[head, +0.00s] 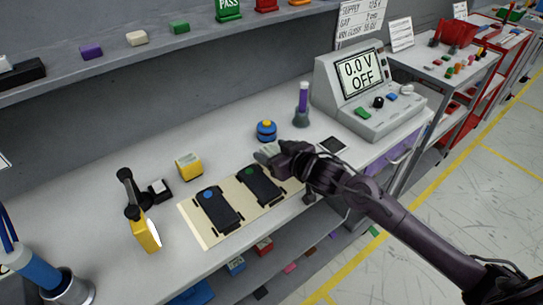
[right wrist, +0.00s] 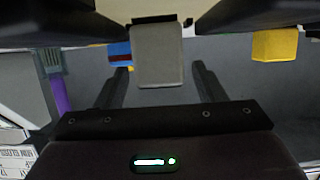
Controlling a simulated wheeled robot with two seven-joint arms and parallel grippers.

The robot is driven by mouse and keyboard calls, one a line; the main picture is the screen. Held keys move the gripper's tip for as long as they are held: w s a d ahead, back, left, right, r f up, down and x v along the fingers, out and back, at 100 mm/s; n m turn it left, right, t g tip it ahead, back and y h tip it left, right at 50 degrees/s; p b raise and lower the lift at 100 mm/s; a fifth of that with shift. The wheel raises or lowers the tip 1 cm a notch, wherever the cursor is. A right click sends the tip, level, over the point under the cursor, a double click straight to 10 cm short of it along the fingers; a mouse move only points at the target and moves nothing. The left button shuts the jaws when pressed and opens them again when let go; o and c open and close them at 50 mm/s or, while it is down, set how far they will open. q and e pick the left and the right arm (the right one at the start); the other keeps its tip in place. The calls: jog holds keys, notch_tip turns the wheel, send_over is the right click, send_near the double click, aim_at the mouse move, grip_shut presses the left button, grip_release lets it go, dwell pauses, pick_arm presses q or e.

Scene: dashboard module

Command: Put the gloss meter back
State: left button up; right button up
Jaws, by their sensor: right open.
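A small light-grey block (head: 266,153) sits by the tips of my right gripper (head: 277,152), above or just behind the pale mat. It looks like the gloss meter, though no label shows. In the right wrist view the grey block (right wrist: 158,55) shows between the two dark fingers (right wrist: 158,85), with space on each side. My right gripper is open, and no finger visibly presses the block. A flat dark square pad (head: 332,145) lies on the bench right of the gripper. My left gripper is not in view.
The pale mat (head: 205,232) holds two dark modules. A yellow tool (head: 146,232) stands at left. The back-left bench is clear.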

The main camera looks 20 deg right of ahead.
jog(key=shift+w+a+f, duration=0.2)
jog(key=shift+w, duration=0.3)
jog(key=shift+s, duration=0.1)
jog(key=shift+c, duration=0.2)
jog(key=c, duration=1.2)
jog(key=shift+r, duration=0.15)
